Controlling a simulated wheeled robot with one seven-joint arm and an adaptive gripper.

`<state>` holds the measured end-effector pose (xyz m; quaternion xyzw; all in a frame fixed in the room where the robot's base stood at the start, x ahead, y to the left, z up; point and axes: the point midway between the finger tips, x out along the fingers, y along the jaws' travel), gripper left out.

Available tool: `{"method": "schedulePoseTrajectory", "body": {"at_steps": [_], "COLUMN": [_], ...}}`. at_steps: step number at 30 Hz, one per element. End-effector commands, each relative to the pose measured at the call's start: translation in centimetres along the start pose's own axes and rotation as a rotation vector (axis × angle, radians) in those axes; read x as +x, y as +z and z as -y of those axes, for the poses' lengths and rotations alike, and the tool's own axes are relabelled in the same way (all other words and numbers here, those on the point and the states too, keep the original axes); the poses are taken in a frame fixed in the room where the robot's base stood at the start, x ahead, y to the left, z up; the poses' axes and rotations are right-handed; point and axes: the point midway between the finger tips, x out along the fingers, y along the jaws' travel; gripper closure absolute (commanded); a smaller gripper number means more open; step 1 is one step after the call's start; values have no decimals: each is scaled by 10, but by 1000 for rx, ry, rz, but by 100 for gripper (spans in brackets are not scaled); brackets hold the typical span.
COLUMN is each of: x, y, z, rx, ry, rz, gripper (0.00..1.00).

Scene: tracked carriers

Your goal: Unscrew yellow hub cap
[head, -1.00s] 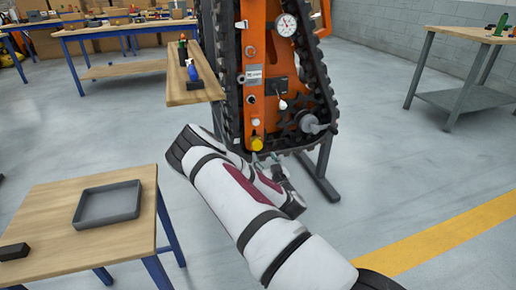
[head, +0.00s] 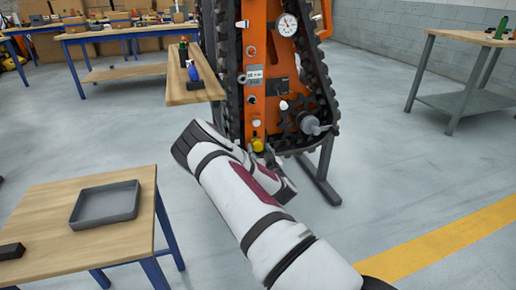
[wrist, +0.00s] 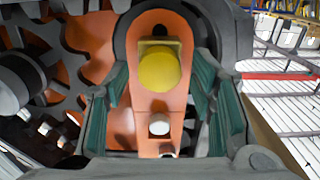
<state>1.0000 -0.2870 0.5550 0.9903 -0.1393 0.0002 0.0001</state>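The yellow hub cap (head: 258,145) sits low on the orange panel of the upright tracked carrier (head: 262,75). In the wrist view the cap (wrist: 159,70) is a round yellow knob, straight ahead between my fingers. My gripper (wrist: 160,100) is open, with one green-padded finger on each side of the cap and visible gaps between. Whether the fingertips reach as far as the cap is hard to tell. In the head view my gripper (head: 265,158) is just below the cap and partly hidden by my arm.
A grey tray (head: 106,205) and a dark block (head: 12,251) are on the wooden table (head: 50,205) at lower left. A small wooden shelf (head: 195,90) with bottles stands left of the carrier.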

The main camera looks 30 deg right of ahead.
Motion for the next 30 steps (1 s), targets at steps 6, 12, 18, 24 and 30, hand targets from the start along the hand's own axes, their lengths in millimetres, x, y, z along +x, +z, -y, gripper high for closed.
{"method": "schedulePoseTrajectory", "body": {"at_steps": [6,12,18,24,30], "x": [0,0,0,0,0], "y": [0,1,3,3,1], "z": [0,0,0,0,0], "rx": [0,-95,-405,-713,-852], "ry": [0,0,0,-1,0], "rz": [0,-1,-1,-1,0], "gripper": [86,86,86,86,86]}}
